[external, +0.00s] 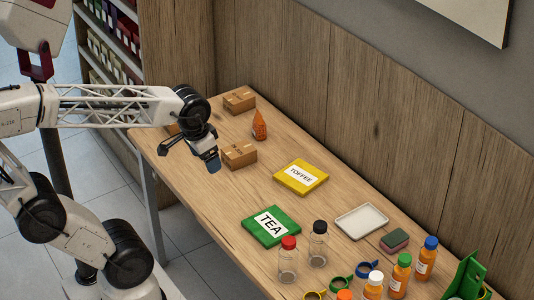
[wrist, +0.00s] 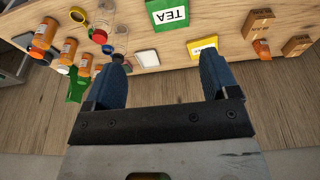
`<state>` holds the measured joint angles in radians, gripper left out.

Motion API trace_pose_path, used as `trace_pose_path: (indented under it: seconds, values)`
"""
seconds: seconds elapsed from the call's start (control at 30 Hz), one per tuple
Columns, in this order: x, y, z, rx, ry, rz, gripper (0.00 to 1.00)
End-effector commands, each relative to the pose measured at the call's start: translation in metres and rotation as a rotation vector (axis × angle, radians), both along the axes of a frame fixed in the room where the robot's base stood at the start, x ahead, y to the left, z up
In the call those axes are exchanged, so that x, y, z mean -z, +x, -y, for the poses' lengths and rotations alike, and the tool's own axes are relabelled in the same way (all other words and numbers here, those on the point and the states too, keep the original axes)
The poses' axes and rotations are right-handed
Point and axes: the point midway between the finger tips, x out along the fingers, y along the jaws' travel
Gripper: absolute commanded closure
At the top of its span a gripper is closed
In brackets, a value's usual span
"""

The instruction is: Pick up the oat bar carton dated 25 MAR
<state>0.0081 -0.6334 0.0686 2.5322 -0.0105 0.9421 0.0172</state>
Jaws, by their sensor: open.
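Brown cartons stand at the far end of the table in the external view. One carton (external: 239,100) is at the back, one (external: 238,154) stands closer to the camera, and a brown patch behind my arm (external: 173,129) looks like another, mostly hidden. The wrist view shows two cartons at upper right, one (wrist: 258,22) and another (wrist: 297,46). Their printed dates are too small to read. My gripper (external: 212,163) is open and empty, in the air beside the nearer carton in the external picture. Its two blue fingers (wrist: 163,55) are spread apart in the wrist view.
An orange pointed bottle (external: 259,126) stands between the cartons. A yellow TOFFEE box (external: 301,177), green TEA box (external: 270,226), white tray (external: 361,221), sponge (external: 394,240) and several bottles lie toward the right. A wooden wall panel (external: 400,130) borders the table.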

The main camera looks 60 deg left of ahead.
Motion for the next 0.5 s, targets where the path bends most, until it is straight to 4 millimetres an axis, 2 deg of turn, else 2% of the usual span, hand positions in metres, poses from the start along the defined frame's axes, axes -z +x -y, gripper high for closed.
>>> trace_pose_path:
  seconds: [0.03, 0.1, 0.5]
  values:
    - [0.0, 0.0, 0.0, 0.0, 0.0, 0.0, 0.11]
    - [0.0, 0.0, 0.0, 0.0, 0.0, 0.0, 0.01]
    - [0.0007, 0.0043, -0.0013, -0.022, -0.015, -0.008, 0.0]
